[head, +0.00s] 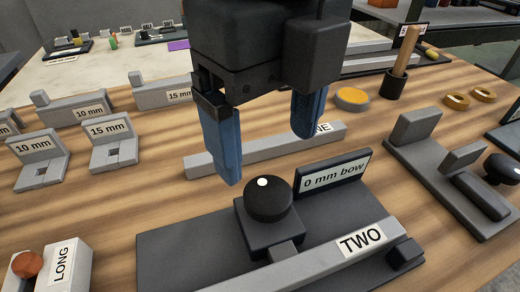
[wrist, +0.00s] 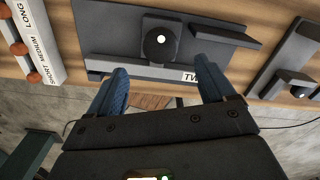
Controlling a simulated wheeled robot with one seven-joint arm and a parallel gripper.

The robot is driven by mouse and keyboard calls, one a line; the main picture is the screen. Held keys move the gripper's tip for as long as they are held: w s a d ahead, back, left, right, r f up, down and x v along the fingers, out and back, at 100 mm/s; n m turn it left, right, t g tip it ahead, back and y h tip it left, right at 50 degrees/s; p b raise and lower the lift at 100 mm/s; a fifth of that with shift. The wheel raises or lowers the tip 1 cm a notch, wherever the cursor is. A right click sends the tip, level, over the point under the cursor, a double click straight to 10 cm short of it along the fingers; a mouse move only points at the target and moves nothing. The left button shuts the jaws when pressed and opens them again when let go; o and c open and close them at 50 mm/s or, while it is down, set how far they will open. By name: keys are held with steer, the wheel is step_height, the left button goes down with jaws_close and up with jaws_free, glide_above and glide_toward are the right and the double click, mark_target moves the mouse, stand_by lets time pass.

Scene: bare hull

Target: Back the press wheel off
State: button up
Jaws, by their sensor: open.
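The black press wheel (head: 268,200) has a white dot on top and sits on a dark block on the dark press base (head: 185,245). It also shows in the wrist view (wrist: 158,46), upper middle. A grey bar labelled TWO (head: 310,268) lies across the press beside the wheel. A plate reading "0 mm bow" (head: 334,178) stands behind it. My gripper (head: 267,158) is open and empty, fingers pointing down, above and apart from the wheel. In the wrist view my gripper (wrist: 162,68) has its blue fingers spread below the wheel.
A second grey bar (head: 262,149) lies behind the press. A grey fixture with a black knob (head: 503,168) stands at right. Grey gauge blocks marked 10 mm (head: 38,160) and 15 mm (head: 113,145) stand at left. A block marked LONG (head: 62,262) is at front left.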

mark_target(268, 192)
steer(key=shift+f, duration=3.85)
steer(key=c, duration=1.1)
steer(key=shift+o, duration=0.2)
steer(key=shift+b, duration=0.3)
steer(key=shift+f+b, duration=0.1)
steer(key=shift+b, duration=0.2)
